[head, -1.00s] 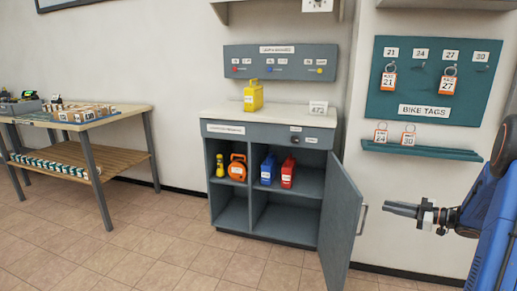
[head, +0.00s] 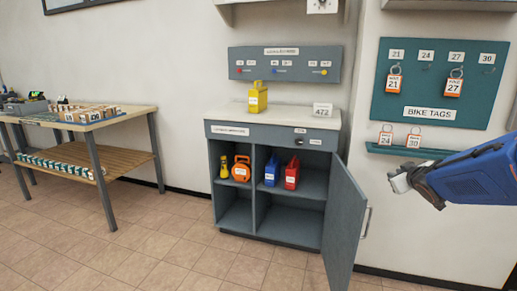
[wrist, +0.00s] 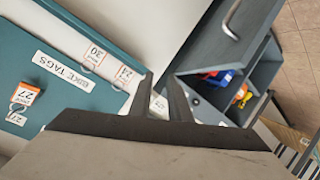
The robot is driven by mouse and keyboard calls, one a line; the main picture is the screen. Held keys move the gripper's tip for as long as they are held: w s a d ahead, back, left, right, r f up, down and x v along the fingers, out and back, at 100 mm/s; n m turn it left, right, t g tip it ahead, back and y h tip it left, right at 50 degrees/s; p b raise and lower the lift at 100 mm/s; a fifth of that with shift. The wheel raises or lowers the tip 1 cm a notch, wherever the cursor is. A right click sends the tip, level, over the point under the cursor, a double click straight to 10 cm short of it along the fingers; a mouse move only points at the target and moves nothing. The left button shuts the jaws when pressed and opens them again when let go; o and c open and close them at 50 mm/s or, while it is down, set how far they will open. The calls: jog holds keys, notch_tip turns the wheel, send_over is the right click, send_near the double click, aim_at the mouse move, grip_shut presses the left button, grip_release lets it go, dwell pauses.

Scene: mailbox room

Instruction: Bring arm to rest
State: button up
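My arm (head: 480,178) reaches in from the right edge in the head view, blue with a dark wrist. My gripper (head: 396,180) is at its left end, in front of the wall below the small teal shelf. In the wrist view the two dark fingers of my gripper (wrist: 160,86) stand apart with a gap between them. Nothing shows held between them. The fingers point past the bike tags board toward the grey cabinet.
The grey cabinet (head: 228,131) stands with its door (head: 343,225) swung open, close to my arm's left. A yellow jug (head: 257,97) is on top. The teal bike tags board (head: 390,105) and shelf (head: 375,148) with tags are behind the gripper. The floor in front is clear.

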jog(key=s+a+f+m+g, duration=0.1)
jog(key=s+a+f+g, duration=0.2)
jog(key=s, duration=0.9)
jog(key=s+a+f+m+g+y, duration=0.1)
jog(key=s+a+f, duration=0.3)
jog(key=s+a, duration=0.5)
jog(key=s+a+f+m+g+y, duration=0.1)
jog(key=s+a+f+g, duration=0.2)
jog(key=s, duration=1.4)
jog(key=a+g, duration=0.1)
jog(key=a, duration=0.2)
jog(key=shift+a+f+m+g, duration=0.15)
jog(key=shift+m+g, duration=0.15)
jog(key=shift+m, duration=0.1)
